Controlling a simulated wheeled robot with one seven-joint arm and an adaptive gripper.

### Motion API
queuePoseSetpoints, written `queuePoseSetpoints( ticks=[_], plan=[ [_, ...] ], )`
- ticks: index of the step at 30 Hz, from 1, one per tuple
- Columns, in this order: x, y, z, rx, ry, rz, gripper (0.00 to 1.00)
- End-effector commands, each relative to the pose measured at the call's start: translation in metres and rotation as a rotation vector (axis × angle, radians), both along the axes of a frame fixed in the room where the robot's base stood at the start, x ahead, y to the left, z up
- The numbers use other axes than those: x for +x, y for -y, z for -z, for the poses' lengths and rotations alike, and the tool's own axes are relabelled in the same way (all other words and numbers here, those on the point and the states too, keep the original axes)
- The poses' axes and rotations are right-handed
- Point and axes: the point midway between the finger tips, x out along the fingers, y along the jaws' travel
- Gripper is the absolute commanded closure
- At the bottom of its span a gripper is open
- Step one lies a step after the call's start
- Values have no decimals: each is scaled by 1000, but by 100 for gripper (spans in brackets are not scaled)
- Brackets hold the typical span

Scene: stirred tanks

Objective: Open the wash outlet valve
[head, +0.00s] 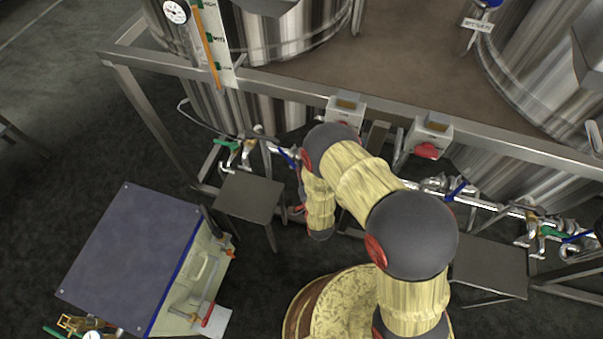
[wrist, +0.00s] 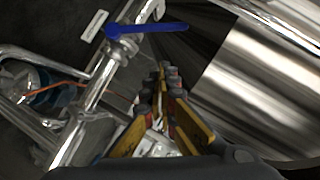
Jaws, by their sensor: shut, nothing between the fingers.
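In the wrist view a valve with a long blue lever handle (wrist: 150,28) sits on a shiny steel pipe (wrist: 88,100). The lever lies across the upper middle, beyond my fingertips. My gripper (wrist: 168,76) is shut and empty, its tips below the lever in the picture and apart from it. In the head view a blue handle (head: 288,158) shows just left of my arm, on the pipework under the frame; my gripper is largely hidden by the arm there. No readable label shows which valve is the wash outlet.
A steel tank wall (wrist: 265,85) stands close on the right in the wrist view. In the head view, green-handled valves (head: 229,145), another blue handle (head: 456,190) and a red knob (head: 427,151) are nearby. A small grey step (head: 248,198) and a blue-grey cabinet (head: 135,255) stand left.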

Motion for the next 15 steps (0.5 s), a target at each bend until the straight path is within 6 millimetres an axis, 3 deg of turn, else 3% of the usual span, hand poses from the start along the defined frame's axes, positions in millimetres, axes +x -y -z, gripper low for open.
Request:
queuePoseSetpoints(
  ticks=[9, 15],
  plan=[
    [60, -10, 21, 0, 2, 0, 100],
    [74, -31, 35, -1, 1, -4, 100]
  ],
)
